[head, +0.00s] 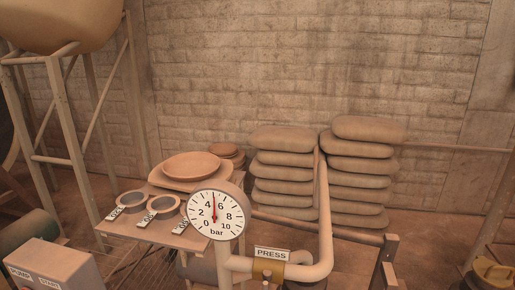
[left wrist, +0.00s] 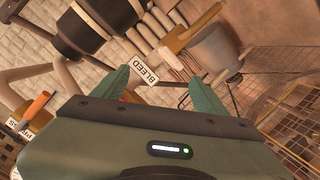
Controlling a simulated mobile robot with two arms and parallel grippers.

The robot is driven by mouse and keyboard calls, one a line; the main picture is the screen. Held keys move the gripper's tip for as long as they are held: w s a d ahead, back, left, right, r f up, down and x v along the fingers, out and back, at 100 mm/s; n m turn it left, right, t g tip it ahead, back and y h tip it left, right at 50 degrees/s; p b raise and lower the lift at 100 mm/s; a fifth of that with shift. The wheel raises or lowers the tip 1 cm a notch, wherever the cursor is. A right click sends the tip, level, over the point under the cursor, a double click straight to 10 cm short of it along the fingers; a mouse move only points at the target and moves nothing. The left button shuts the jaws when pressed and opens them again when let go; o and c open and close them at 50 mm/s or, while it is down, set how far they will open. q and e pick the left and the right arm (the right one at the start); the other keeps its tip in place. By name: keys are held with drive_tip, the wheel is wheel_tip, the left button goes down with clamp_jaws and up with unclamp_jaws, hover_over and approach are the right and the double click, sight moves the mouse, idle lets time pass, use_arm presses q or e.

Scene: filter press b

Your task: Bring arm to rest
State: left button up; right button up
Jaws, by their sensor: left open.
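My left gripper (left wrist: 157,84) shows in the left wrist view, with its two green fingers spread apart. The gap between the fingers is empty. A BLEED label (left wrist: 146,68) and a pipe lie beyond the fingertips, and I see no contact with them. Neither gripper shows in the head view. My right gripper is in neither view.
In the head view, a pressure gauge (head: 215,210) reads about 5 bar beside a pipe (head: 325,225) labelled PRESS (head: 272,254). Stacked sacks (head: 283,140) stand behind. A PUMP START box (head: 55,270) is at lower left.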

use_arm(q)
drive_tip(key=s+a+f+m+g, duration=0.15)
drive_tip(key=s+f, duration=0.25)
drive_tip(key=f, duration=0.4)
drive_tip(key=s+a+f+m+g+y, duration=0.1)
drive_tip(key=s+a+f+g, duration=0.15)
drive_tip(key=s+f, duration=0.4)
drive_tip(key=s+a+f+m+g, duration=0.1)
drive_tip(key=s+f+m+g, duration=0.15)
drive_tip(key=f, duration=0.65)
drive_tip(key=s+a+f+g, duration=0.2)
drive_tip(key=s+f, duration=0.1)
drive_tip(key=s, duration=0.3)
drive_tip(key=s+a+f+m+g+y, duration=0.1)
drive_tip(key=s+a+f+g, duration=0.1)
drive_tip(key=s, duration=0.4)
drive_tip(key=s+a+f+m+g+y, duration=0.1)
drive_tip(key=s+f+g, duration=0.2)
drive_tip(key=s+f, duration=0.2)
drive_tip(key=shift+s+a, duration=0.4)
drive_tip(key=shift+s, duration=0.55)
drive_tip(key=shift+f, duration=0.1)
idle(1.6)
